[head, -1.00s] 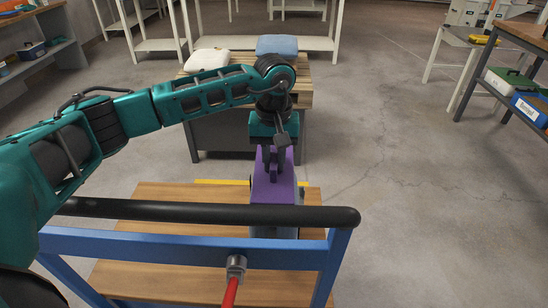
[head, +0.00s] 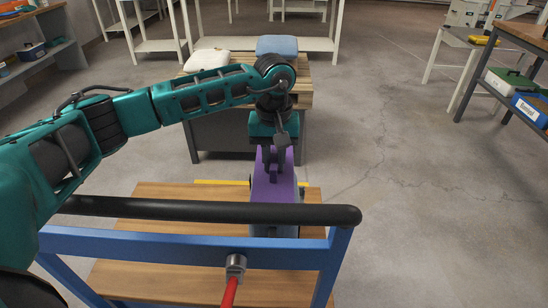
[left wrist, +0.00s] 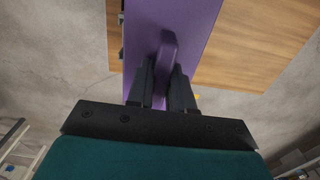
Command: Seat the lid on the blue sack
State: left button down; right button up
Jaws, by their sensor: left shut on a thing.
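A purple lid (head: 262,188) with a raised handle is above the wooden deck of a cart, behind the cart's black bar. It fills the upper middle of the left wrist view (left wrist: 190,20). My left gripper (head: 275,160) points down and is shut on the lid's handle (left wrist: 167,50), with a finger on each side. A grey body shows below the lid; whether they touch is hard to tell. The blue sack (head: 277,45) lies on a slatted wooden top beyond my arm. My right gripper is not in view.
A white sack (head: 207,60) lies left of the blue one. The cart (head: 160,247) has a wooden deck, blue frame and black push bar (head: 200,211). Shelves stand at left and back, a workbench (head: 520,35) at right. The floor right of the cart is clear.

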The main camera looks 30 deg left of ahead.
pick_arm(q)
jog(key=shift+f+b, duration=0.5)
jog(key=shift+f, duration=0.25)
jog(key=c, duration=0.9)
grip_release()
notch_tip(320, 180, up, 13)
jog(key=shift+p, duration=0.85)
